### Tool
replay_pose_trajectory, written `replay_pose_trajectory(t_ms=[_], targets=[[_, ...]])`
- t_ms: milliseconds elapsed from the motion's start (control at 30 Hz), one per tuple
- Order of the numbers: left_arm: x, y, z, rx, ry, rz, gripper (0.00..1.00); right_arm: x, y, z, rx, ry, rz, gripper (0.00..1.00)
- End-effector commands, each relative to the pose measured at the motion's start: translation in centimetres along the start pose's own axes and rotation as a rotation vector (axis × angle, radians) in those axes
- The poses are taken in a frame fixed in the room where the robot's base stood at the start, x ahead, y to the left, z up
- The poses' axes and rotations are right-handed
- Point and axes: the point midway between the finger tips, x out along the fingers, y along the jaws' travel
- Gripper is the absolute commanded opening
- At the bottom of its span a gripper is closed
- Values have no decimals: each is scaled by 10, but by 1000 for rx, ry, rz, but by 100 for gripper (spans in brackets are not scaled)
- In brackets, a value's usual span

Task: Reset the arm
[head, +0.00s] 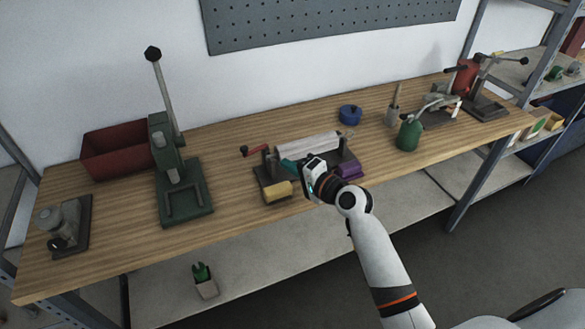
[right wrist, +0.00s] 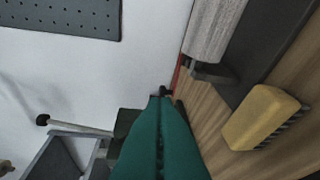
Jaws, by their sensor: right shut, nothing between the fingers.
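My right gripper (head: 290,165) reaches in from the lower right of the head view, over the front of a roller device (head: 308,143) on the workbench. Its teal fingers (right wrist: 160,135) are shut with nothing between them in the right wrist view. The device has a pale cylinder and a red-handled crank (head: 255,150). A yellow brush-like block (head: 276,192) lies just in front of the device, apart from the fingers; it also shows in the right wrist view (right wrist: 262,115). My left gripper is not in view.
On the wooden workbench (head: 120,235) stand a green lever press (head: 180,185), a red bin (head: 115,150), a purple block (head: 345,170), a blue pot (head: 350,114) and a green bottle (head: 409,133). The bench front between press and yellow block is clear.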

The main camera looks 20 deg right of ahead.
Motion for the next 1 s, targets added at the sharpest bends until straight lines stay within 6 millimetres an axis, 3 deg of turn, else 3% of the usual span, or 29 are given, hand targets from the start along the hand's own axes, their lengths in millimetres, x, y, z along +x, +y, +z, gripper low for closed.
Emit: replay_pose_trajectory(t_ms=[233, 367, 467, 600, 800, 1000], targets=[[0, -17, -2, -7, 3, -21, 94, -8, -1, -3, -7, 4, -6, 0], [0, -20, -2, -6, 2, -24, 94, -22, -20, -28, -121, 59, -87, 0], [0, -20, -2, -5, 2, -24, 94, -52, -53, -66, -319, 160, -229, 0], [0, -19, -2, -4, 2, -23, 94, -113, -97, -114, -622, 330, -452, 0], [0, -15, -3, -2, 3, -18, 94, -182, -125, -142, -873, 503, -661, 0], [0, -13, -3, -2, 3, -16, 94, -239, -135, -155, -1021, 633, -814, 0]])
